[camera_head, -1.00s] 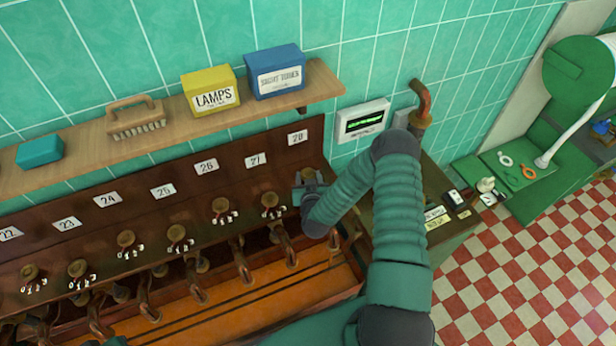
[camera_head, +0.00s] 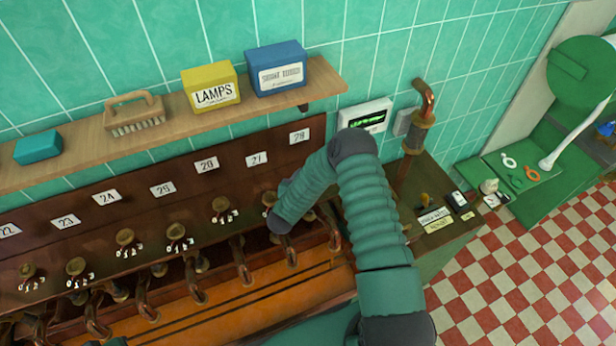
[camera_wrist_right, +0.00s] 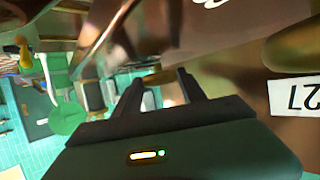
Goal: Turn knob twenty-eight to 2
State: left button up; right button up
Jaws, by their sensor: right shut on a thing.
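The number plate 28 (camera_head: 299,136) is at the right end of the dark wooden panel (camera_head: 228,182) in the head view. Knob twenty-eight below it is hidden behind my right arm. My right gripper is also hidden there; in the right wrist view its two dark fingers (camera_wrist_right: 163,88) point into the panel's brown and copper parts and are shut on a knob, by its place knob twenty-eight. Its scale and setting cannot be read. Knob twenty-seven (camera_head: 268,198) is just left of my bent wrist. The number plate 27 (camera_wrist_right: 294,95) shows upside down at the right of the wrist view. My left gripper is out of view.
More brass knobs, such as one under plate 26 (camera_head: 220,204), run to the left. Bent copper pipes (camera_head: 241,265) stand below them. A shelf (camera_head: 72,145) with a brush (camera_head: 134,116) and boxes hangs above. A side cabinet (camera_head: 440,205) stands at the right.

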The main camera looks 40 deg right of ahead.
jog(key=o, duration=1)
jog(key=shift+w+d+r, duration=0.1)
jog(key=shift+r, duration=0.1)
jog(key=shift+c, duration=0.2)
jog(key=o, duration=0.4)
jog(key=shift+a, duration=0.2)
jog(key=shift+a, duration=0.2)
jog(key=b+v, duration=0.5)
jog(key=v, duration=1.1)
jog(key=shift+s+a, duration=0.25)
jog(key=shift+a, duration=0.1)
jog(key=shift+d+f, duration=0.1)
jog(key=shift+d, duration=0.2)
